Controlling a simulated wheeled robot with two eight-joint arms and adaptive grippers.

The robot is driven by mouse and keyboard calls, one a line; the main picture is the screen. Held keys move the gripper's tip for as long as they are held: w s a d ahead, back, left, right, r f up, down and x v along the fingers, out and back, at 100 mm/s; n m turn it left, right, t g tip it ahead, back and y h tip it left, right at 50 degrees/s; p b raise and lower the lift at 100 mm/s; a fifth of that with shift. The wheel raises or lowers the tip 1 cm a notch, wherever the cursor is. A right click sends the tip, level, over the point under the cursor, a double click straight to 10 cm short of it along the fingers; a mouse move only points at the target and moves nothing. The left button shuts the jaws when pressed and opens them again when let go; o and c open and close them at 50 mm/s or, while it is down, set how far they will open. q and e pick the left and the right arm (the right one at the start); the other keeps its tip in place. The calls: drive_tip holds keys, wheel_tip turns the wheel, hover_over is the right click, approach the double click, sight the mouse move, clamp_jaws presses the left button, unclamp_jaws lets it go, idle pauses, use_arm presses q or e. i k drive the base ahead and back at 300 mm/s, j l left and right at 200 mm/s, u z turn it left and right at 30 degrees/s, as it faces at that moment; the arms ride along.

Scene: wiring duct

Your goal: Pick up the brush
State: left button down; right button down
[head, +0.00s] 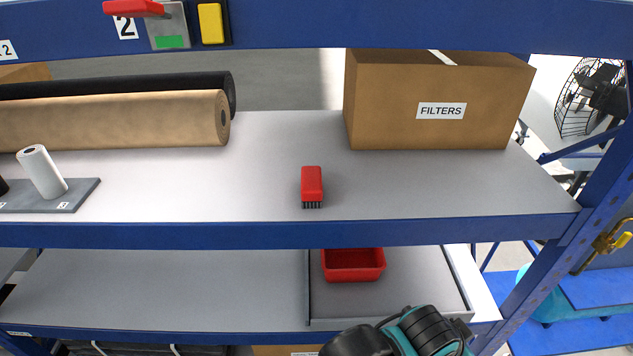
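A brush (312,183) with a red body and short black bristles lies on the grey upper shelf (420,188), near its front edge. Its bristles face the front. Nothing touches it. Part of my arm shows at the bottom edge, below and to the right of the brush, in front of the lower shelf. Neither of my grippers shows in the head view.
A cardboard box (400,105) labelled FILTERS stands behind and right of the brush. Brown and black rolls (130,118) lie at the back left. A white roll (42,172) leans on a grey plate at left. A red bin (353,265) is on the lower shelf (180,290). Blue beams (270,235) edge the shelves.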

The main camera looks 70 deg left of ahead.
sight(311, 187)
drive_tip(key=j+u, duration=0.15)
drive_tip(key=u, duration=2.1)
